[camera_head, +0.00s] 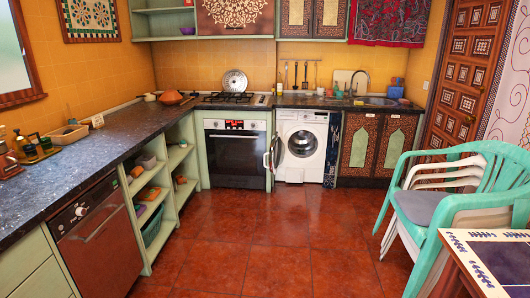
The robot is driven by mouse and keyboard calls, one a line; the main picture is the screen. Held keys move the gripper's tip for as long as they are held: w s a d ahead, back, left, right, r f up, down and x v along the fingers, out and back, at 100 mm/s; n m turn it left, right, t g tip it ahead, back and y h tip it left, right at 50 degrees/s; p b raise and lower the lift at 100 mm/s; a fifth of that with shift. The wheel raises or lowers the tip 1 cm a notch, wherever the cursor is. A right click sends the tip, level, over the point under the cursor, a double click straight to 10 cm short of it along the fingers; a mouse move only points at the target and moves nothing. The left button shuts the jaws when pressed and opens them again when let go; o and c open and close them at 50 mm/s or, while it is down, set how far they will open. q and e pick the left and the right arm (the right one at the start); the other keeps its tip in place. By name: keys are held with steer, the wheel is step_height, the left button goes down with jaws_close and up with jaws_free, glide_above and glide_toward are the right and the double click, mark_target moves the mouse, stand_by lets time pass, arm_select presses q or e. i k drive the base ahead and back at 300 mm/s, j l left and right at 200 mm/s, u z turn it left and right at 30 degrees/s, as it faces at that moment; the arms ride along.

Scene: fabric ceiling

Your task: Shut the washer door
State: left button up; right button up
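A white front-loading washer (318,171) stands under the counter on the far wall, between the oven and a patterned cabinet. Its round washer door (275,151) is swung open to the left and seen nearly edge-on, in front of the gap beside the oven. The round drum opening (303,144) is uncovered and shows dark inside. Neither of my grippers is in view.
The red tiled floor (260,235) is clear up to the washer. Stacked green and white chairs (450,207) and a patterned table (490,262) take up the right side. The oven (235,155) is left of the washer; a dark counter (75,155) runs along the left.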

mark_target(276, 153)
steer(key=i+j+u, duration=0.25)
steer(key=i, duration=0.4)
steer(key=i+u, duration=0.25)
steer(key=i, duration=2.35)
steer(key=i+j+z, duration=0.2)
steer(key=i, duration=0.85)
steer(key=i+z, duration=0.4)
steer(key=i+j+z, duration=0.2)
steer(key=z, duration=0.15)
steer(key=i+j+z, duration=0.25)
steer(key=z, duration=0.15)
steer(key=i+j, duration=0.05)
